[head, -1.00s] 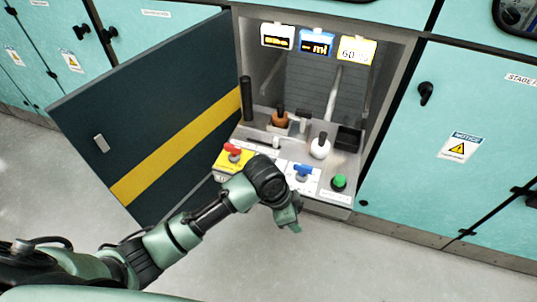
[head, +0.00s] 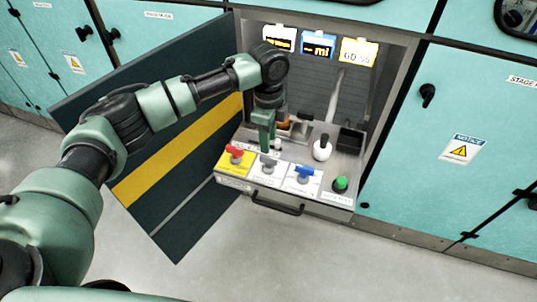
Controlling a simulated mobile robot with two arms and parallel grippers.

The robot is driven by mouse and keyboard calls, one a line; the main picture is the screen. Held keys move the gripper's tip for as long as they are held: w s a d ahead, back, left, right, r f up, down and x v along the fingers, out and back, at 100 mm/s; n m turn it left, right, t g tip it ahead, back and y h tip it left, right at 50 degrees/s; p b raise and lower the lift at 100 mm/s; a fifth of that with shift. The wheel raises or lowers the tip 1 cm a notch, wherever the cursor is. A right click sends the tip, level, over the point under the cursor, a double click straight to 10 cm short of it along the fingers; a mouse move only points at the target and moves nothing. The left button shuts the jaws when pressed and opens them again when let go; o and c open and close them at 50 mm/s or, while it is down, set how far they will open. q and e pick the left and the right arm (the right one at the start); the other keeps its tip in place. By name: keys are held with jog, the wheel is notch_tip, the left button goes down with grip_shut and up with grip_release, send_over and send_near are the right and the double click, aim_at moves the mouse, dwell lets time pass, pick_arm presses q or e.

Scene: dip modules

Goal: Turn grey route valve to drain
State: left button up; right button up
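The grey route valve (head: 268,161) sits on a white label plate on the front panel of the open cabinet, between the red valve (head: 235,155) and the blue valve (head: 304,174). My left gripper (head: 266,148) points down just above and behind the grey valve. Its fingers are small and seen edge-on, so I cannot tell whether they are open or shut, or whether they touch the handle. The label lettering is too small to read. My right gripper is not in view.
A green button (head: 341,184) is right of the blue valve. A white flask (head: 322,149) and a dark bin (head: 350,139) stand behind. The open dark door (head: 170,150) with a yellow stripe is at left. A drawer handle (head: 278,204) juts out in front.

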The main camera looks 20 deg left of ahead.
aim_at(268, 157)
pick_arm(q)
notch_tip(268, 157, down, 7)
jog(key=shift+f, duration=0.1)
dwell(0.3)
grip_shut()
